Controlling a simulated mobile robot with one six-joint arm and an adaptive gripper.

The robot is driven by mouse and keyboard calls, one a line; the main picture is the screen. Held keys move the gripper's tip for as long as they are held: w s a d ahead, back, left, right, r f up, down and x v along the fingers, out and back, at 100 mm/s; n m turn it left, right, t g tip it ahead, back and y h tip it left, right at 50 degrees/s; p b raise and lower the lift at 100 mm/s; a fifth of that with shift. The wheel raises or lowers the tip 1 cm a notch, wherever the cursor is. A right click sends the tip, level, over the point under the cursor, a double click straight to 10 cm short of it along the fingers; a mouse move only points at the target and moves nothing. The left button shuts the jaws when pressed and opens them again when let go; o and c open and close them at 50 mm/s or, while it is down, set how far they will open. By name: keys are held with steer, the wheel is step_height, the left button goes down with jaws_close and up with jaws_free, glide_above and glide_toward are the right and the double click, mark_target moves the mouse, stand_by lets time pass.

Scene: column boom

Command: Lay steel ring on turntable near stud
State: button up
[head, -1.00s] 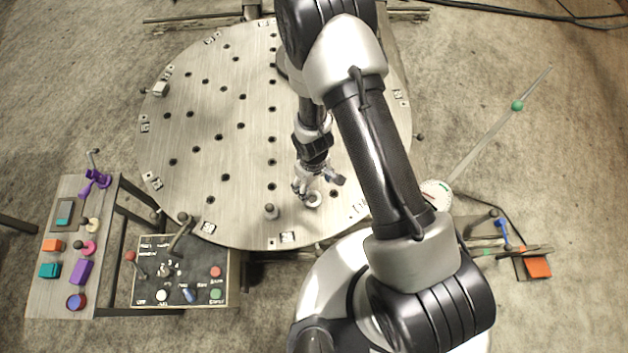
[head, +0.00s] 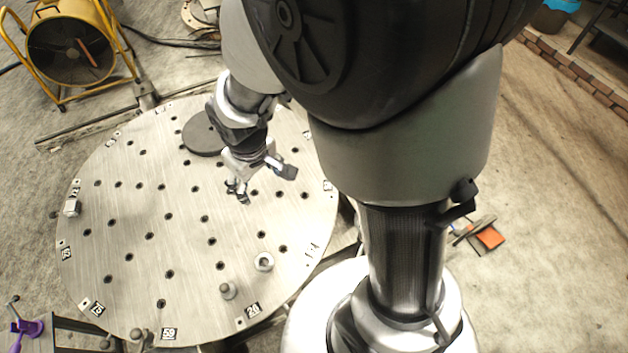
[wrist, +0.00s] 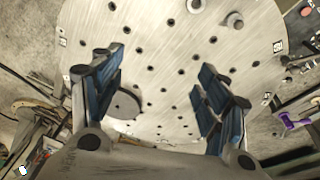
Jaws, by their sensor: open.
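The steel ring (head: 264,261) lies flat on the turntable (head: 185,255) near its front edge. The stud (head: 228,290) stands upright just left of and in front of the ring, with a small gap between them. My gripper (head: 238,192) is open and empty above the turntable, well behind the ring and apart from it. In the wrist view the stud (wrist: 234,20) is near the top, and the ring (wrist: 195,5) is partly cut off by the top edge. Bare turntable shows between the spread fingers (wrist: 162,90).
A dark round disc (head: 203,136) sits on the turntable behind my gripper. A metal block (head: 72,208) stands at the left rim. A yellow fan (head: 70,48) stands at back left. The turntable's middle is clear apart from its holes.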

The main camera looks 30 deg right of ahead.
steer(key=s+d+r+m+t, duration=0.1)
steer(key=s+d+r+m, duration=0.1)
steer(key=s+r, duration=0.6)
steer(key=s+d+r+m+t, duration=0.1)
steer(key=s+d+r, duration=0.2)
steer(key=s+r, duration=0.5)
steer(key=shift+s+r+m, duration=0.35)
steer(key=shift+r+m, duration=0.05)
steer(key=shift+r, duration=0.15)
steer(key=shift+s, duration=0.1)
